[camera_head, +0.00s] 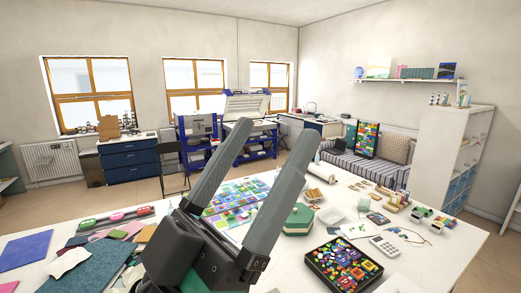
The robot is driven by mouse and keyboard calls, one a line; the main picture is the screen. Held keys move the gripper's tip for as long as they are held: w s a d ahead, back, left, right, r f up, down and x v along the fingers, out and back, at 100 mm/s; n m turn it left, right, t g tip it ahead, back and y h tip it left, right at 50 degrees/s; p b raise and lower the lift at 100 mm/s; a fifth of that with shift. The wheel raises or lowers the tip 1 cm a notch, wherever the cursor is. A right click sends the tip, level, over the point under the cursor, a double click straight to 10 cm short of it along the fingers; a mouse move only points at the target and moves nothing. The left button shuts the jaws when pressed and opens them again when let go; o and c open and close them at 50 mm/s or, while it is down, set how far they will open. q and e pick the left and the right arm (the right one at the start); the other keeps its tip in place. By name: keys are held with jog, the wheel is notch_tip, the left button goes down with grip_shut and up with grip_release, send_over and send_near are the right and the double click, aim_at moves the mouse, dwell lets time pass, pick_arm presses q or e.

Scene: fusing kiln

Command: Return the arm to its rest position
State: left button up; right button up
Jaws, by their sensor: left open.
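My left gripper (270,152) fills the middle of the head view. Its two long grey fingers stand apart and point up and to the right, above the white table (478,240). No object shows between the fingers. Its dark body hides part of the table's front edge and some of the things behind it. My right gripper is not in view.
The kiln (246,106) with a raised lid stands beyond. The air above the table looks free.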

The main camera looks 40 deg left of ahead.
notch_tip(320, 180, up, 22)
jog(key=p, duration=2.2)
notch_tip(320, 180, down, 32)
jog(key=b, duration=3.2)
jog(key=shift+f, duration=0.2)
